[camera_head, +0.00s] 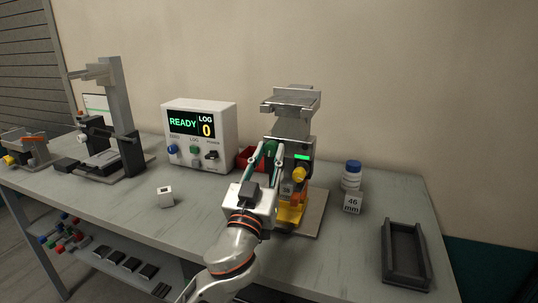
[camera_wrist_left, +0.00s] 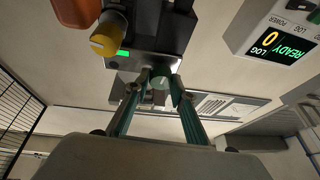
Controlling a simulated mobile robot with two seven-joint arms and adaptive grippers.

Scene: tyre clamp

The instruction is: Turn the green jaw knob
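My right gripper is not in view.
A white readout box (camera_head: 199,107) showing READY and 0 stands left of the clamp, with a red bin (camera_head: 247,157) between. A bottle (camera_head: 351,176), a 46 mm block (camera_head: 352,203) and a dark tray (camera_head: 404,254) are at right. A white cube (camera_head: 165,197) lies at left.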

